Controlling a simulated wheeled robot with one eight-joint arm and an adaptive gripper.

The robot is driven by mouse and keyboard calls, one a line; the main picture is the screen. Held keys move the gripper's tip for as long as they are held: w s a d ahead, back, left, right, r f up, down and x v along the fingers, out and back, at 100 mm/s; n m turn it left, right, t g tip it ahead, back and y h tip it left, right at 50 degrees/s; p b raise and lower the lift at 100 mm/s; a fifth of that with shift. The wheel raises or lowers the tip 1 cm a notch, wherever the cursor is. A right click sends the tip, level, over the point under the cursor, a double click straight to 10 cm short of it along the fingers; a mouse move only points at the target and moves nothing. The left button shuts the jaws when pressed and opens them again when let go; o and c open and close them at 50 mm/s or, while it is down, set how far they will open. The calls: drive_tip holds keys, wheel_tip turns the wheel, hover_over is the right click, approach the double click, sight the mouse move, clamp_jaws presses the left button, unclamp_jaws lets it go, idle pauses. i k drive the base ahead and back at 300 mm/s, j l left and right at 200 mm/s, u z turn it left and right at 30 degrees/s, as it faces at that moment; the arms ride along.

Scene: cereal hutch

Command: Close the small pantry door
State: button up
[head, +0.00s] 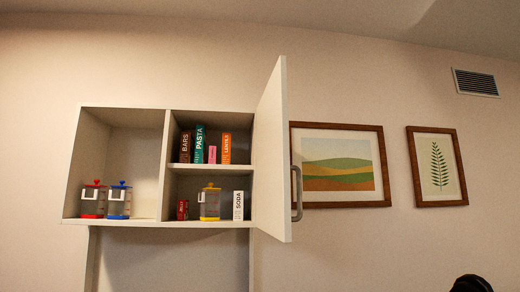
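The small pantry door (271,155) is a white panel hinged at the right side of the wall hutch (166,162). It stands open, swung out toward me, so I see it at a steep angle. A grey bar handle (297,193) is on its right-hand, free edge, low down. The right compartment behind it is open to view. A dark rounded shape at the bottom right may be part of my arm, but I cannot tell. My gripper is not recognisable in the head view.
The right compartment holds boxes labelled pasta (199,144), lentils (227,148) and soda (238,205), plus a yellow-based jar (210,203). The left one holds a red jar (93,199) and a blue jar (119,200). Two framed pictures (341,203) (437,203) hang right of the door.

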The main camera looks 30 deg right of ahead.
sight(274, 168)
drive_tip(key=l+u, duration=0.1)
drive_tip(key=l, duration=0.3)
drive_tip(key=k+l+u, duration=0.1)
drive_tip(key=l, duration=0.3)
drive_tip(key=k+l+u, duration=0.1)
drive_tip(key=l, duration=0.3)
drive_tip(key=k+l+u, duration=0.1)
drive_tip(key=l, duration=0.3)
